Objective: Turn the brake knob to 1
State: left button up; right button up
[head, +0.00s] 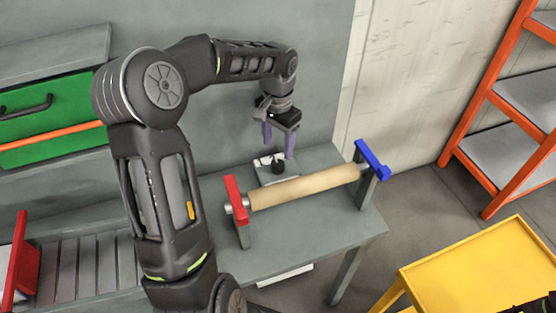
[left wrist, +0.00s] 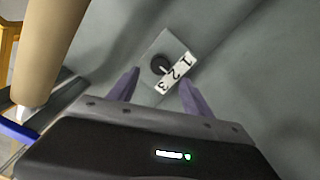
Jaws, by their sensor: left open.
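The brake knob (head: 278,167) is a small dark round knob on a light plate on the grey table, behind the roller. In the left wrist view the knob (left wrist: 159,64) sits beside a white label (left wrist: 176,75) with the numbers 1, 2 and 3. A small light mark shows on the knob's label side, but I cannot tell for sure which number it faces. My left gripper (head: 279,141) is open, pointing down above the knob, with its purple fingers apart and empty. The knob shows ahead of the gap between the fingertips (left wrist: 160,80).
A tan roller (head: 305,187) lies between a red bracket (head: 236,199) and a blue bracket (head: 371,161), just in front of the knob. A yellow cart (head: 470,262) and an orange shelf (head: 500,105) stand at right. A green drawer (head: 55,115) is at left.

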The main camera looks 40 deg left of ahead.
aim_at(278, 163)
pick_arm(q)
notch_tip(278, 163, down, 7)
jog(key=shift+f, duration=0.15)
dwell(0.4)
grip_shut()
dwell(0.4)
